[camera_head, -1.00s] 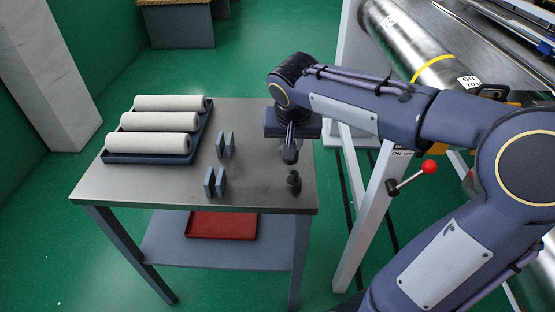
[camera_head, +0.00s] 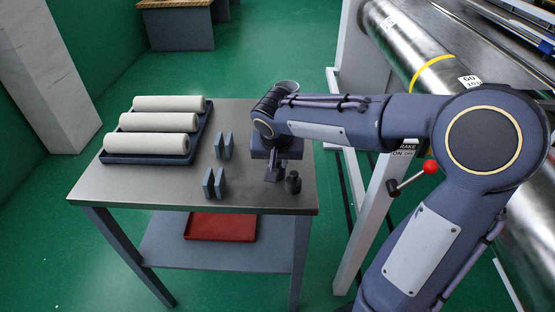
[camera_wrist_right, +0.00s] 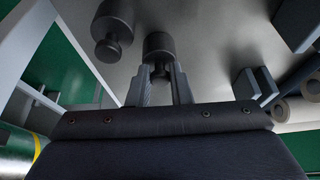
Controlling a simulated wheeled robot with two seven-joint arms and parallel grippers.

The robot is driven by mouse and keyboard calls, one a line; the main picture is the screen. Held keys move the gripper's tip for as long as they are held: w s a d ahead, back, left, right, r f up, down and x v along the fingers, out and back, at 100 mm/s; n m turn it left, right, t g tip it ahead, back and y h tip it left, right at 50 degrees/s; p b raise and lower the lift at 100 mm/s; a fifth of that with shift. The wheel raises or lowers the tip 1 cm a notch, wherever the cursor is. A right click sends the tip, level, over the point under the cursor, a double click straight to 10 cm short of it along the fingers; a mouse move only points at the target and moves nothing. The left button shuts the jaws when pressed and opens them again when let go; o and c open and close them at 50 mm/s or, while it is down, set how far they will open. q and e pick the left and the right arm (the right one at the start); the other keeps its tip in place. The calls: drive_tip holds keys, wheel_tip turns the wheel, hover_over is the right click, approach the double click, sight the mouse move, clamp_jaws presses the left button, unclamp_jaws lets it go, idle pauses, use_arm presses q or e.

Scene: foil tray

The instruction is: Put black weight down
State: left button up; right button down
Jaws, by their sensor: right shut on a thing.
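My right gripper (camera_head: 275,167) points down over the right part of the metal table (camera_head: 245,190). It is shut on the knob of a black weight (camera_head: 273,177), which also shows between the fingers in the right wrist view (camera_wrist_right: 159,44). The weight is upright and at or very near the tabletop; I cannot tell whether it touches. A second black weight (camera_head: 293,183) stands on the table just to the right of it, with a small gap. It also shows in the right wrist view (camera_wrist_right: 113,24). My left gripper is not in view.
A dark blue tray (camera_head: 147,158) with white rolls (camera_head: 160,122) sits at the table's left. Grey upright blocks (camera_head: 214,184) stand mid-table. A red tray (camera_head: 220,227) is on the lower shelf. A red-knobbed lever (camera_head: 430,167) and metal roller (camera_head: 405,45) are right.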

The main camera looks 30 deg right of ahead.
drive_tip(key=c, duration=1.3)
unclamp_jaws()
drive_tip(key=shift+r+p, duration=0.35)
drive_tip(key=p+v, duration=0.1)
drive_tip(key=v, duration=1)
drive_tip(key=s+a+f+n+y, duration=0.1)
drive_tip(key=s+f+y, duration=0.1)
drive_tip(key=s, duration=0.4)
drive_tip(key=s+a+f+n+t+y, duration=0.1)
drive_tip(key=s+a+f+n+y, duration=0.1)
drive_tip(key=s+f, duration=0.2)
drive_tip(key=s+a+f+n+y, duration=0.1)
drive_tip(key=s+a+f+y, duration=0.1)
drive_tip(key=s, duration=0.6)
drive_tip(key=shift+s+f+n+t, duration=0.2)
drive_tip(key=shift+f+n+t, duration=0.15)
drive_tip(key=shift+f, duration=0.5)
